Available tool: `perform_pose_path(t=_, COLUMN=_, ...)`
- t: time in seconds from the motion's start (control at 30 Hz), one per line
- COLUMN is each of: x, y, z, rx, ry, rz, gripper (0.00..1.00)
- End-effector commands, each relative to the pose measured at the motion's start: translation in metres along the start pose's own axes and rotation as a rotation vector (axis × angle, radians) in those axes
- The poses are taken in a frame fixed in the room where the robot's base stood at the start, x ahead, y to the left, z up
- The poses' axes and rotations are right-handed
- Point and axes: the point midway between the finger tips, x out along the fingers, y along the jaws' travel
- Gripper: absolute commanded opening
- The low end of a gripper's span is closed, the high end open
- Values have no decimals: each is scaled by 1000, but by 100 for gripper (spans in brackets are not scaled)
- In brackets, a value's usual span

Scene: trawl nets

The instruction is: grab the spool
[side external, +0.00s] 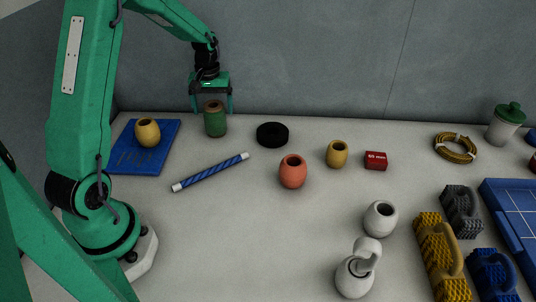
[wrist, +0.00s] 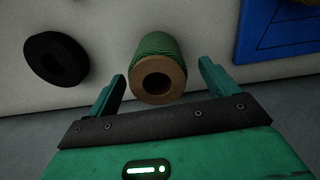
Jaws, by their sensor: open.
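The spool (side external: 215,123) is green with a brown top and stands upright near the back edge of the table. In the wrist view the spool (wrist: 157,70) shows its brown end with a dark hole, pointing at the camera. My gripper (side external: 213,109) is open and points down at the spool from above. In the wrist view my gripper (wrist: 162,73) has one finger on each side of the spool's brown end, with gaps on both sides. I cannot tell how far the fingertips reach down past the top.
A black ring (side external: 272,134) lies right of the spool. A blue mat (side external: 127,158) bearing a yellow pot (side external: 147,132) lies left. A blue striped tube (side external: 211,172) lies in front. A red pot (side external: 293,171) stands front right. Several pots and brushes are farther right. The wall is close behind.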

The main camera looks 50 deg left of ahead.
Motion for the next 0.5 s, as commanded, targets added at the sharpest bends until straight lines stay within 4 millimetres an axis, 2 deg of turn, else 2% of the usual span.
perform_pose_path(t=0.5, x=48, y=2, z=3, rx=1, ry=-2, rz=-1, gripper=86)
